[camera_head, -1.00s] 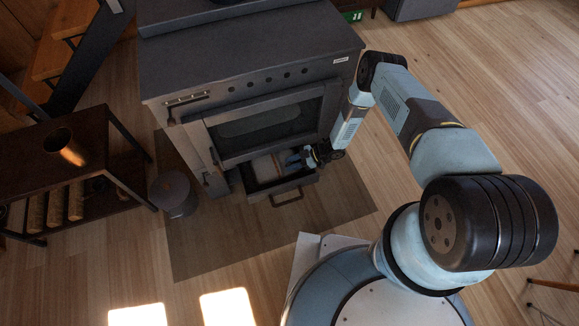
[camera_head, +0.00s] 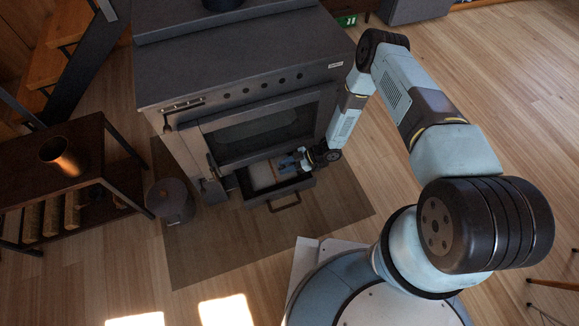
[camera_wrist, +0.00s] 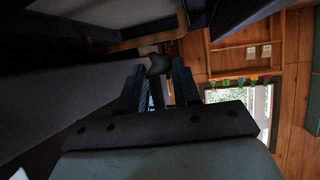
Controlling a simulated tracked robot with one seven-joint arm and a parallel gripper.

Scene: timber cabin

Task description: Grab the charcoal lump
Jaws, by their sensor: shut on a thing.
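The dark charcoal lump (camera_wrist: 159,64) shows in the wrist view between the tips of my two fingers. My gripper (camera_wrist: 157,76) is shut on it. In the head view my gripper (camera_head: 284,165) is at the open drawer (camera_head: 281,194) under the stove's glass door, reaching in from the right. The lump is too small and dark to make out in the head view.
The dark stove (camera_head: 245,85) stands right above and behind the drawer, with little room over it. A lidded grey bucket (camera_head: 170,200) stands to the left on the floor plate (camera_head: 225,245). A dark side table (camera_head: 95,150) is farther left.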

